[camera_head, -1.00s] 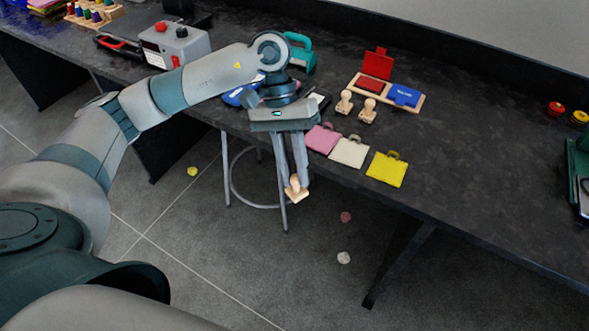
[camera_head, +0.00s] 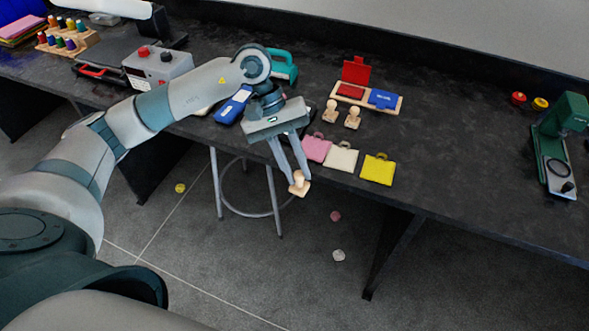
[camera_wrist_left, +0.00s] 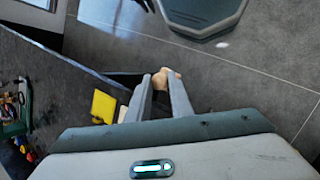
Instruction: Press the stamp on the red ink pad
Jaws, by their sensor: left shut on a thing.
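My left gripper (camera_head: 296,177) is shut on a wooden stamp (camera_head: 299,187). It holds the stamp in front of the table edge, out over the floor. In the left wrist view the gripper (camera_wrist_left: 162,84) points away from the camera, and the stamp (camera_wrist_left: 172,73) shows at its fingertips. The red ink pad (camera_head: 351,91) lies on a wooden tray (camera_head: 376,104) at the back of the table, with its red lid (camera_head: 356,71) standing open. The pad is behind and to the right of my gripper. My right gripper is not in view.
Pink (camera_head: 316,148), cream (camera_head: 341,157) and yellow (camera_head: 378,169) tags lie along the front edge. A green press (camera_head: 562,140) stands at right. The table right of the tags is clear.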

